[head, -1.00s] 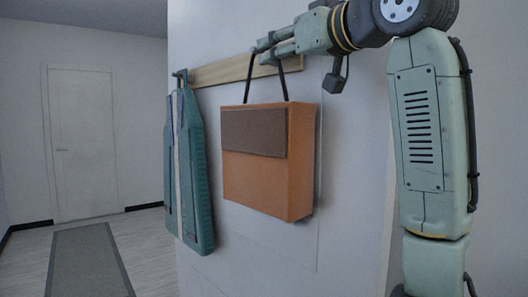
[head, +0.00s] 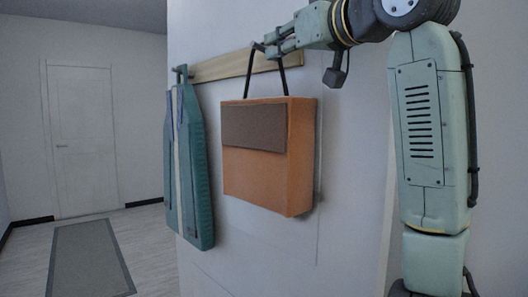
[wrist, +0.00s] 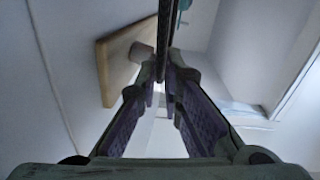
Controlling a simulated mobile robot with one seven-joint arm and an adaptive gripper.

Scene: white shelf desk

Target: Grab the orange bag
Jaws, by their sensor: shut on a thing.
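The orange bag (head: 252,185) hangs upright in front of the white wall panel. It has a brown flap (head: 253,128) and a dark strap handle (head: 284,80) that rises to my gripper. My gripper (head: 270,48) is shut on the handle, above the bag. In the wrist view, the fingers (wrist: 168,78) converge on the dark strap (wrist: 160,45). The bag's body does not show clearly in that view.
A wooden rail (head: 222,68) with hooks runs along the panel behind the handle. A teal board-like item (head: 196,165) hangs just left of the bag. A door (head: 83,140) and a grey rug (head: 88,262) lie far left, with open floor.

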